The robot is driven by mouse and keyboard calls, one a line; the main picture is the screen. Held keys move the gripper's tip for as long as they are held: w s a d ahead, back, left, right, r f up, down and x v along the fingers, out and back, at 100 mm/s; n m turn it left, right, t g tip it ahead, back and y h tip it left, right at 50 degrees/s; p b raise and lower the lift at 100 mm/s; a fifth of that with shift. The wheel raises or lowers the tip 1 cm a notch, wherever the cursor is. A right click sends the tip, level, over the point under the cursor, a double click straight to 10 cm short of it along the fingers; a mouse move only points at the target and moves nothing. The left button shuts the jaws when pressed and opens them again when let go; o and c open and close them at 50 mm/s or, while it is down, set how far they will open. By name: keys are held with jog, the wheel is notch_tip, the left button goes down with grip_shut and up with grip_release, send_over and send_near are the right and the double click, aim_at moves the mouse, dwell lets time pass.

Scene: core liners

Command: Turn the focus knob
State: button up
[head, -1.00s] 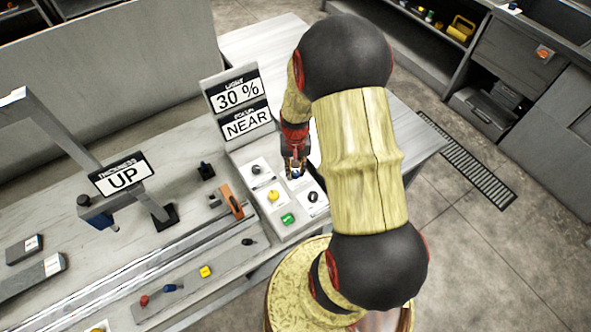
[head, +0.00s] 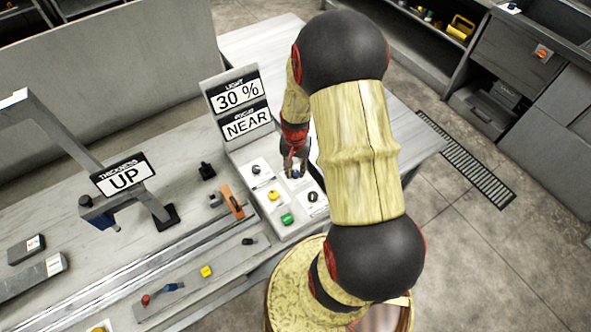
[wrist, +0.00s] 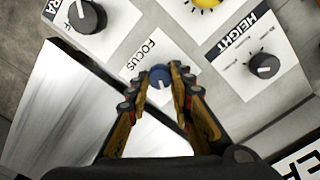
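The focus knob (wrist: 160,76) is a small blue knob on a white card marked FOCUS in the wrist view. In the head view the knob (head: 295,174) is partly hidden by my fingers. My gripper (wrist: 159,77) has its two fingertips on either side of the knob, very close to it. I cannot tell whether both fingers touch it or a thin gap is left. The lower display sign (head: 246,124) reads NEAR, and the one above it reads LIGHT 30 %.
On the same panel are a black knob on the HEIGHT card (wrist: 264,66), another dark knob (wrist: 88,16), a yellow knob (wrist: 203,2) and a green button (head: 287,219). The tall sign board stands just behind.

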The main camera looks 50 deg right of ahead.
aim_at(296, 172)
jog(key=o, duration=0.5)
jog(key=shift+c, duration=0.2)
notch_tip(296, 172, up, 12)
dwell(0.4)
dwell(0.5)
jog(key=s+a+r+n+t+b, duration=0.1)
jog(key=s+a+r+n+t, duration=0.1)
jog(key=a+r+n, duration=0.2)
jog(key=s+a+r+n+t+b, duration=0.1)
jog(key=s+a+r+n, duration=0.2)
jog(key=a+r, duration=0.6)
jog(key=s+a+r+n+t+b, duration=0.1)
jog(key=a+r+n, duration=0.3)
jog(key=a, duration=0.6)
notch_tip(296, 172, up, 3)
jog(key=shift+s+f+n+t, duration=0.1)
jog(key=shift+s+n+t, duration=0.2)
jog(key=shift+s+t, duration=0.55)
